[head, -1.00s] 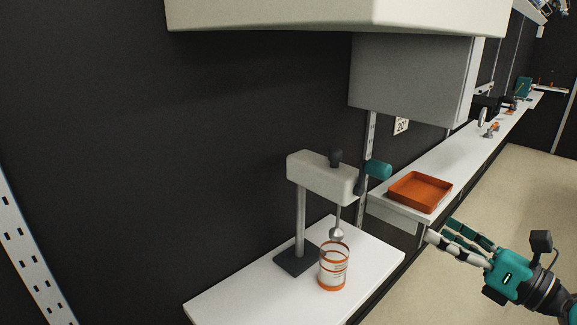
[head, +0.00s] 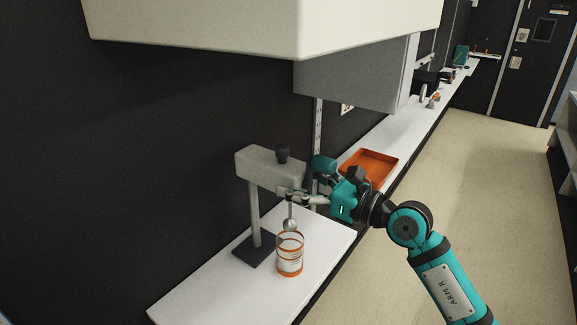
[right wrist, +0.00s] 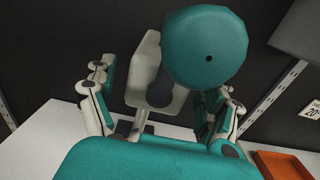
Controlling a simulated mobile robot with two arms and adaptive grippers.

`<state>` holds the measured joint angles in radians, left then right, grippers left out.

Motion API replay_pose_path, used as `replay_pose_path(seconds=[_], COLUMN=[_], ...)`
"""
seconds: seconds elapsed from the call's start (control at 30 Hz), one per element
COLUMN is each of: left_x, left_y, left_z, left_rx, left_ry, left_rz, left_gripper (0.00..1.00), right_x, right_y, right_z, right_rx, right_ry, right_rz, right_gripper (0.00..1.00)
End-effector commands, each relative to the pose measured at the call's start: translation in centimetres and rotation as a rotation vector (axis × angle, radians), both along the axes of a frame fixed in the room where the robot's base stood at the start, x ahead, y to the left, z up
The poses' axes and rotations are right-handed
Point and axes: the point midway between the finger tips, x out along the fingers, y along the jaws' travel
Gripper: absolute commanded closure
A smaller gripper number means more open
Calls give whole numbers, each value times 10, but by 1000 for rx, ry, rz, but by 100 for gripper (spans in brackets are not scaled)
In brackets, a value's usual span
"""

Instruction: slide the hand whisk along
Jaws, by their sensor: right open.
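A stand with a beige arm (head: 262,166) rises from a dark base plate (head: 255,251). A thin metal rod with a rounded silver head (head: 290,225), which looks like the whisk, hangs from its right end, over a clear jar with orange bands (head: 290,262). A teal round handle (head: 322,164) sticks out at that end; it shows large in the right wrist view (right wrist: 205,45). My right gripper (head: 301,197) is open beside the arm's end, its fingers on either side of the handle. I cannot tell whether they touch it. My left gripper is out of view.
The stand is on a white counter (head: 200,296). An orange tray (head: 370,166) lies on the counter behind my right wrist. A large pale box (head: 270,30) hangs overhead, with a grey cabinet (head: 350,75) beyond. The floor to the right is free.

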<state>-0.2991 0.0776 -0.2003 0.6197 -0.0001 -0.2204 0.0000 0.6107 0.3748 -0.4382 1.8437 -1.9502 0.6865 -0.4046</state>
Motion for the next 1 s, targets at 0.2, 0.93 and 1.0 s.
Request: replay_pose_path(seconds=[0.2, 0.93, 1.0], left_x=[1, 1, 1], left_y=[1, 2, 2], left_z=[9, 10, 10], left_rx=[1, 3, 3], left_ry=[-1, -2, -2], left_rz=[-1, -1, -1], left_gripper=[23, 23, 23], right_x=[16, 19, 19], right_y=[22, 26, 26], right_z=[1, -1, -1], right_rx=[1, 0, 0], right_ry=[2, 0, 0], right_rz=[1, 0, 0], right_gripper=[15, 61, 70])
